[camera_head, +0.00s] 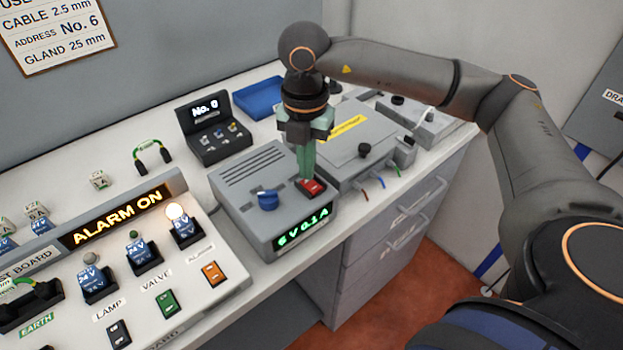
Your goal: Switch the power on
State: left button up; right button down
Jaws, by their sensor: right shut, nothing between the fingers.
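The grey power unit (240,200) stands on the bench, with a blue knob (267,200) on top and a lit green display (302,231) on its front. A red rocker switch (311,188) sits on its top, right of the knob. My right gripper (306,178) points down with its green fingers shut and empty. Its fingertips are at the left edge of the red switch; I cannot tell if they touch it. The fingers hide part of the switch area. My left gripper does not show.
Left is a test board (215,285) with a lit "ALARM ON" sign (117,217), a glowing lamp and several switches. A grey box (355,140) with a black knob stands close on the right. A black display unit (212,135) and a blue tray (258,98) stand behind.

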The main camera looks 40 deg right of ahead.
jog(key=shift+r+p, duration=1.8)
jog(key=shift+r, duration=1.1)
jog(key=shift+s+f, duration=0.1)
